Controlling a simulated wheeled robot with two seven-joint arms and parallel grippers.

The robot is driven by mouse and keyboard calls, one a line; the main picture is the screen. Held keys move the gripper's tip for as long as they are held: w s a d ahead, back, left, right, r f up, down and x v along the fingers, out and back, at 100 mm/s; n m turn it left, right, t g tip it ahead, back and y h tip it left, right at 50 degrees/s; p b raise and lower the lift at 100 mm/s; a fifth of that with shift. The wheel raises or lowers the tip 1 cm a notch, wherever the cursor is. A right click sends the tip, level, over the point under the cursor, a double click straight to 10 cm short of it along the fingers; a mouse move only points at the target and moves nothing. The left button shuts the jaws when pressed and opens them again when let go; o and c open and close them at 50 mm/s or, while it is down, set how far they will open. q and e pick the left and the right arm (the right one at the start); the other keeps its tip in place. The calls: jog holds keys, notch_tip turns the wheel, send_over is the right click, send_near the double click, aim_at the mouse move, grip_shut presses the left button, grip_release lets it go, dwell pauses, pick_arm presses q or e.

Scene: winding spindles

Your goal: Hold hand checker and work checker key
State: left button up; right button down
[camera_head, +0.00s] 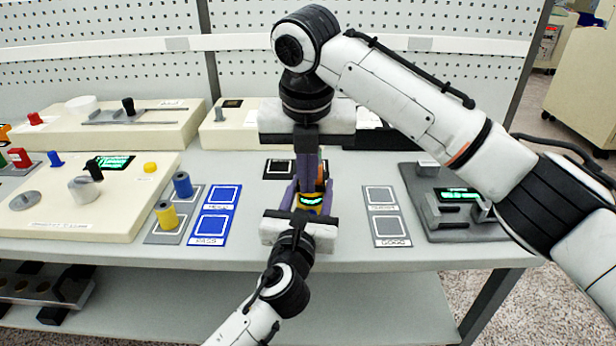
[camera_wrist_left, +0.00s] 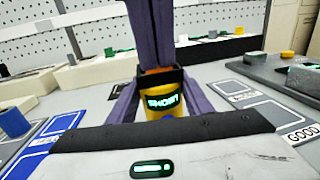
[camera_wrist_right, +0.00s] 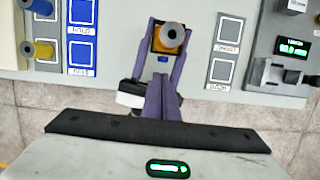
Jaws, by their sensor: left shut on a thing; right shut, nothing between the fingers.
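The hand checker (camera_head: 311,200) is a yellow and black device with a lit green display. It also shows in the left wrist view (camera_wrist_left: 162,103), where the display seems to read SHORT. My left gripper (camera_head: 308,207) is shut on it, with purple fingers on both sides. From above, in the right wrist view (camera_wrist_right: 158,40), a grey round spindle (camera_wrist_right: 172,38) sits on it, and a small blue key (camera_wrist_right: 163,59) shows on its near side. My right gripper (camera_wrist_right: 162,78) is shut and empty, pointing down close to the key. Whether it touches the key cannot be told.
Blue pads (camera_head: 210,227) lie left of the checker, beside blue (camera_head: 182,184) and yellow (camera_head: 167,215) spools. Grey labelled pads (camera_head: 390,228) lie right. A grey instrument (camera_head: 450,210) stands further right, a cream console (camera_head: 75,205) at left. The bench's front edge is near.

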pick_arm(q)
jog(key=shift+a+f, duration=0.2)
jog(key=shift+f, duration=0.05)
jog(key=o, duration=1.4)
jog(key=shift+w, duration=0.1)
jog(key=shift+r, duration=0.15)
jog(key=shift+d, duration=0.1)
